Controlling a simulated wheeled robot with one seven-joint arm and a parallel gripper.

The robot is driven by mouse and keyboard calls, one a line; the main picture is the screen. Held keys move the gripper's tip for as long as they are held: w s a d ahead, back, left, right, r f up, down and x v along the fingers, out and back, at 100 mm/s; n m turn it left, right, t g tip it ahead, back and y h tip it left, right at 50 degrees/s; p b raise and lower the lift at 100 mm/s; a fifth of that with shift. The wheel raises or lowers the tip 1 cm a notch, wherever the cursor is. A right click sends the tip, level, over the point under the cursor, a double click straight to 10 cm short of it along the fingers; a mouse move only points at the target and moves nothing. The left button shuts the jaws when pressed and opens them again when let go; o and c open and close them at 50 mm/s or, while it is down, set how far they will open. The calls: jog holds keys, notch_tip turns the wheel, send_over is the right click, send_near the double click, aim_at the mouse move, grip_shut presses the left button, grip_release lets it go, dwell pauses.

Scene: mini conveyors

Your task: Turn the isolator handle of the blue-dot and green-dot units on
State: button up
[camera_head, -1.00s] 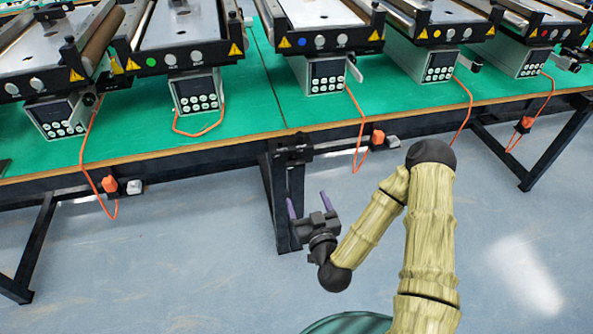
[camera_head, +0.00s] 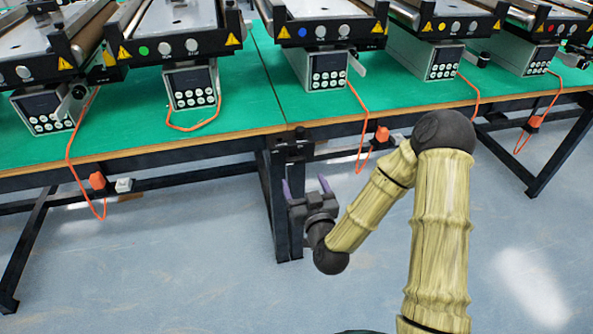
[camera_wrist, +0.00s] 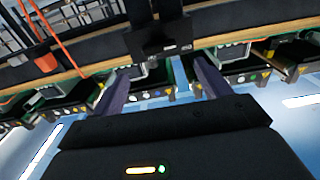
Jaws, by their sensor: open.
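The blue-dot unit is a conveyor with a blue dot (camera_head: 302,32) on its black front panel and a grey control box (camera_head: 327,69) below. Its grey isolator handle (camera_head: 356,64) sticks out from the box's right side. The green-dot unit, left of it, has a green dot (camera_head: 143,50) and a similar control box (camera_head: 192,87). Its handle is not clear to see. My gripper (camera_head: 304,182) is open and empty, in front of and below the table edge, pointing up. Its two purple fingers also show apart in the wrist view (camera_wrist: 163,68).
Yellow-dot (camera_head: 427,26) and red-dot (camera_head: 549,27) units stand on the right, and another unit at far left. Orange cables hang over the front edge of the green table (camera_head: 245,105). A dark table leg (camera_head: 283,225) is beside my gripper. The floor in front is clear.

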aim_at(296, 162)
jog(key=x, duration=0.8)
jog(key=shift+w+a, duration=0.1)
jog(key=shift+w, duration=0.25)
jog(key=c, duration=1)
